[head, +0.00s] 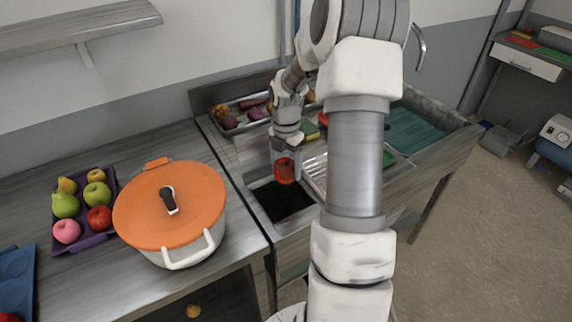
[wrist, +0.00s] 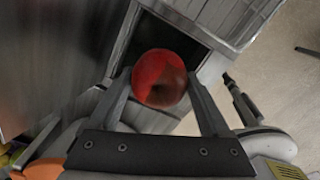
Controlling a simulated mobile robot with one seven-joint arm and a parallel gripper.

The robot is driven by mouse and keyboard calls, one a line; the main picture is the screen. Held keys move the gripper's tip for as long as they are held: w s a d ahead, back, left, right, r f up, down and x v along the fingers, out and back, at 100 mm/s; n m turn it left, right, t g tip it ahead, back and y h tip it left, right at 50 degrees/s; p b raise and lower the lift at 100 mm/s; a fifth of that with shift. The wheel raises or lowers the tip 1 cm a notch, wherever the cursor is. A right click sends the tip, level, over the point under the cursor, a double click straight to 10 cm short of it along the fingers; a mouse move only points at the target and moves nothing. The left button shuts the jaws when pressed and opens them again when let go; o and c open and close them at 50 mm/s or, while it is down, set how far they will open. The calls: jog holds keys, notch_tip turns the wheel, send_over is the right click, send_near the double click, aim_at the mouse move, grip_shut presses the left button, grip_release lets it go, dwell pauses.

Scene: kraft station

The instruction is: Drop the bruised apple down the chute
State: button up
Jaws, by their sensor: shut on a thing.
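My gripper (head: 285,161) is shut on a red apple (head: 285,171) with a brown patch. In the wrist view the apple (wrist: 160,79) sits between the two fingers of my gripper (wrist: 160,92), its brown bruise facing the camera. The chute (head: 283,203) is a dark square opening with a metal rim in the counter. In the head view the apple hangs above the far part of this opening. In the wrist view the dark opening (wrist: 150,38) shows behind the apple, which hides part of it.
An orange-lidded pot (head: 168,205) and a purple tray (head: 83,240) of several fruits stand on the left counter. A metal tray (head: 240,124) of produce lies behind my gripper. A ribbed metal rack (head: 314,174) lies right of the chute. A shelf (head: 75,30) hangs upper left.

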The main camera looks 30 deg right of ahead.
aim_at(286, 162)
jog(key=o, duration=1.3)
jog(key=shift+r, duration=0.1)
notch_tip(286, 162, up, 17)
jog(key=shift+r+p, duration=0.2)
jog(key=shift+p, duration=0.1)
